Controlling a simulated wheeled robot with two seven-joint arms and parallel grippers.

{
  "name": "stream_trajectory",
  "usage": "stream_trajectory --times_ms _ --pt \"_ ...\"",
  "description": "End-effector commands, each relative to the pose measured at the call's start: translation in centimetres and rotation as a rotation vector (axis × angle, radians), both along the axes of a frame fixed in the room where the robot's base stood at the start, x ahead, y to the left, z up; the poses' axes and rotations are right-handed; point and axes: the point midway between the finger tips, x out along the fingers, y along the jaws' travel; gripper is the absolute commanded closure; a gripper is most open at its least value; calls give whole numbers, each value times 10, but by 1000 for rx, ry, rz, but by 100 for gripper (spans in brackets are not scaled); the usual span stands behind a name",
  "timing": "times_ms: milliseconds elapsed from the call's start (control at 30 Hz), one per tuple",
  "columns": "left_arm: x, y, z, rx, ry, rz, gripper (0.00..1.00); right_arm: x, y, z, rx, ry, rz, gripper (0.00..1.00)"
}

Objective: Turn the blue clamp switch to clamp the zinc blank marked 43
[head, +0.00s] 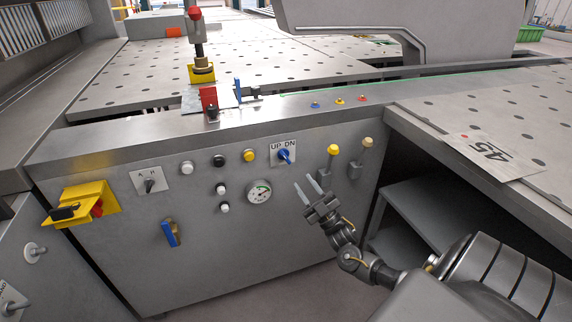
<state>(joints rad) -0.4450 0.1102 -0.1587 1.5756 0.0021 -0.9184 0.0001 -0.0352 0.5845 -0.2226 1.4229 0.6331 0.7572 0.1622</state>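A blue rotary switch (285,156) sits on a white plate marked UP DN on the grey front panel. A second blue handle (170,232) is lower left on the same panel; its label is not readable. My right gripper (304,182) is just below and right of the UP DN switch, apart from it, fingers pointing up-left. Its two fingers are separated with nothing between them. A flat grey blank (500,160) lies on the right perforated table, overhanging its front edge. Its mark looks like 45, but is skewed and hard to read. My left gripper is not in view.
A yellow button (249,156), a gauge (259,191) and a yellow box (82,203) are on the panel. The right table's edge (455,165) and a grey shelf (420,212) are beside my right arm.

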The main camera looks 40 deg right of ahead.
Motion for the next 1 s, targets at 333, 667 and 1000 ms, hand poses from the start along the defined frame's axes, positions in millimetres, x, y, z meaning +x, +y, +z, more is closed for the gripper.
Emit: stream_trajectory --times_ms 333,667,1000 --pt "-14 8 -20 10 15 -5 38 42 5 35 0 -1 -1 67" --pt "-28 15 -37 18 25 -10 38 78 10 61 1 4 -1 67" --pt "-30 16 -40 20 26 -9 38 84 10 64 1 6 -2 67"
